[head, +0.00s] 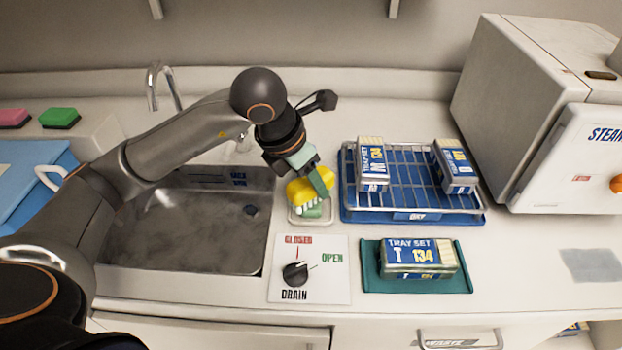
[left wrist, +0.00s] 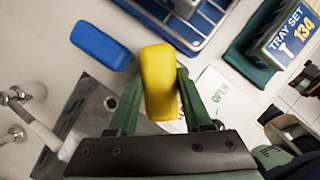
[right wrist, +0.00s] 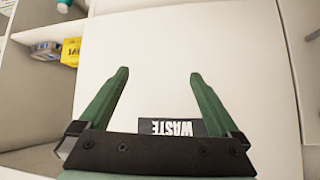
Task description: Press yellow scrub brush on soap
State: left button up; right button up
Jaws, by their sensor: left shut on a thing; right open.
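My left gripper (head: 316,178) is shut on the yellow scrub brush (head: 303,193), which also shows between the green fingers in the left wrist view (left wrist: 159,82). I hold the brush above a small pale dish (head: 312,223) with green soap (head: 312,211) in it, right of the sink. The brush and fingers hide part of the soap, and I cannot tell whether the bristles touch it. My right gripper (right wrist: 158,75) is open and empty in the right wrist view, in front of a white panel with a WASTE label.
The sink (head: 190,225) lies left of the dish, and the drain knob (head: 295,272) is in front of it. A blue rack (head: 415,216) with tray boxes stands close on the right. A blue block (left wrist: 100,46) lies behind the brush. Pink (head: 12,118) and green (head: 59,118) brushes are far left.

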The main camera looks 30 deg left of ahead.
aim_at(321, 172)
pick_arm(q)
jog(key=shift+r+p, duration=1.65)
jog(key=shift+r, duration=1.25)
jog(key=shift+f, duration=0.1)
jog(key=m, duration=0.2)
jog(key=m+h, duration=0.1)
jog(key=shift+s+d+f+g, duration=0.2)
jog(key=shift+s+f+g, duration=0.1)
jog(key=shift+f, duration=0.05)
jog(key=m, duration=0.1)
jog(key=m+g, duration=0.1)
jog(key=m, duration=0.1)
jog(key=m+h+p, duration=0.1)
jog(key=shift+s+d+f+m, duration=0.3)
jog(key=shift+s+f+m, duration=0.1)
jog(key=s+m+g+y+p, duration=0.1)
jog(key=m+g, duration=0.1)
jog(key=m, duration=0.6)
jog(key=s+m+g+y, duration=0.1)
jog(key=s+m+g, duration=0.1)
jog(key=m, duration=0.5)
jog(key=s+m+g+y+p, duration=0.1)
jog(key=m+g, duration=0.2)
jog(key=m, duration=0.5)
jog(key=shift+s+d+f+m+y+p, duration=0.3)
jog(key=shift+s+d+f+y, duration=0.05)
jog(key=shift+s+y, duration=0.05)
